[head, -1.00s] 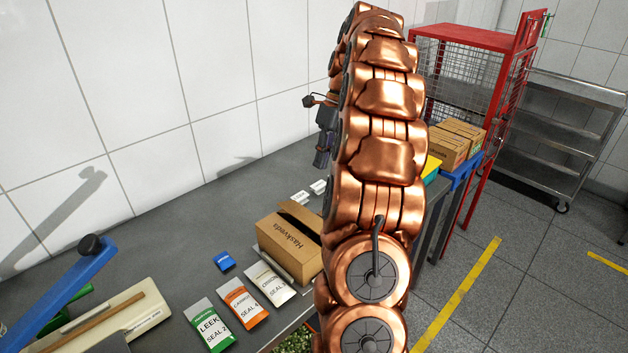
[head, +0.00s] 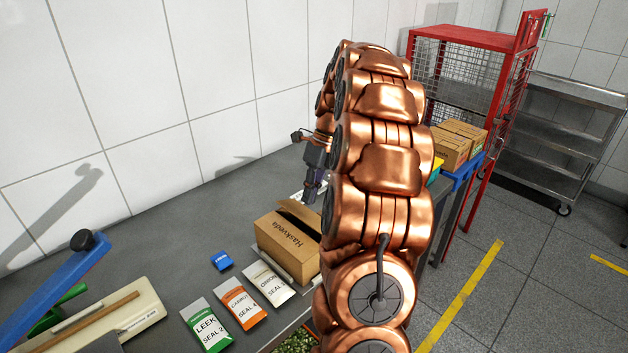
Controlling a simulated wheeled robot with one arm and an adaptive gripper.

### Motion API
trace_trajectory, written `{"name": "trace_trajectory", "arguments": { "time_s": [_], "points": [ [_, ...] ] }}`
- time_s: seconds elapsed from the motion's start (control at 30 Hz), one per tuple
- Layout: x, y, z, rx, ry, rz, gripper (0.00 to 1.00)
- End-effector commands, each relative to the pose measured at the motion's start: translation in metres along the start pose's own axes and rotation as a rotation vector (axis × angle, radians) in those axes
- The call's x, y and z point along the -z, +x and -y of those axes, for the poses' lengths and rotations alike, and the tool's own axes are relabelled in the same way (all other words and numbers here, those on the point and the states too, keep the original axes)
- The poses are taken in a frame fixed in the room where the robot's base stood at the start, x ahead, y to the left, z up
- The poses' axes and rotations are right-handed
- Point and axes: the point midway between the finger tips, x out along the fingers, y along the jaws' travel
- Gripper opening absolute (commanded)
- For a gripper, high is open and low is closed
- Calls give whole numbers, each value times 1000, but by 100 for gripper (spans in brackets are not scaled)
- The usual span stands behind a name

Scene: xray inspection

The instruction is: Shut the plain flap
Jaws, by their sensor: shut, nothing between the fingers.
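A cardboard box (head: 282,240) marked "Haskveda" stands on the grey bench, right of the seed packets. A brown flap (head: 298,214) stands up, tilted, at its top, beside a dark opening. My arm hides the box's right side, so I cannot see the other flaps or any marking that tells the plain one. My gripper (head: 311,199) is shut and empty, pointing down just above and behind the flap's upper edge. I cannot tell whether it touches the flap.
Leek (head: 207,326), carrot (head: 241,305) and onion (head: 269,282) packets lie left of the box, with a small blue item (head: 221,261) behind. A blue-handled sealer (head: 95,315) is at the far left. The bench's back left is clear.

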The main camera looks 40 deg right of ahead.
Motion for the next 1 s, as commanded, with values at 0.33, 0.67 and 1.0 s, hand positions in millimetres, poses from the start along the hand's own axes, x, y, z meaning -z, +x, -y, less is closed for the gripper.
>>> {"name": "trace_trajectory", "arguments": {
  "time_s": [0.33,0.67,1.0],
  "points": [
    [0,30,-1,-1,0,-2,0],
    [0,38,0,-1,0,-2,0],
    [-4,41,-7,19,-15,-7,0]
  ]
}}
